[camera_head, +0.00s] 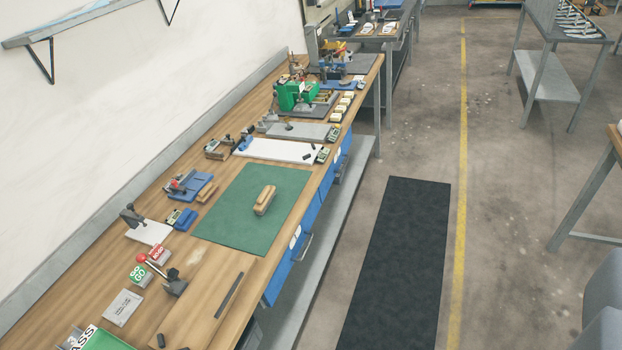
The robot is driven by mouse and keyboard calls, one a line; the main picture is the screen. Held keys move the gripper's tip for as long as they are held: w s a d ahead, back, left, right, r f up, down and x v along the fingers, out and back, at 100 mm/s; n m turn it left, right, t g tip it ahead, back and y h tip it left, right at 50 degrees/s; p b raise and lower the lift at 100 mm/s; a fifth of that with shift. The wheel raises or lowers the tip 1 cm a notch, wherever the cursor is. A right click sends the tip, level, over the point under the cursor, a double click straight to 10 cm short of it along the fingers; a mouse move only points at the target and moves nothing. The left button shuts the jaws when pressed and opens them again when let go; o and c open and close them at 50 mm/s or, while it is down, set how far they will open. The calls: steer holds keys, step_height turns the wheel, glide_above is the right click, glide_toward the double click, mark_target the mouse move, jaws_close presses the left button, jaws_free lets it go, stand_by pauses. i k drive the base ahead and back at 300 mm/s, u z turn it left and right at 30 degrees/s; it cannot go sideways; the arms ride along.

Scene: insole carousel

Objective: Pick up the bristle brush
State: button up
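A small tan, wood-coloured block-shaped item (264,199), which looks like the bristle brush, lies on the green mat (229,211) on the long wooden workbench. It lies near the mat's middle, with its long side pointing away from me. Its bristles are too small to make out. The view looks down at the bench from some distance. My gripper is not in view.
Blue fixtures (186,184) and small blocks sit left of the mat. A lever with a red knob (142,258) stands nearer. A white board (279,150) and a green machine (297,95) are beyond. A dark floor mat (400,260) lies clear beside the bench.

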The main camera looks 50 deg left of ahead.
mark_target(267, 196)
steer(key=u, duration=0.2)
steer(key=i, duration=1.25)
steer(key=u, duration=1)
steer(key=i, duration=0.7)
steer(key=u, duration=0.55)
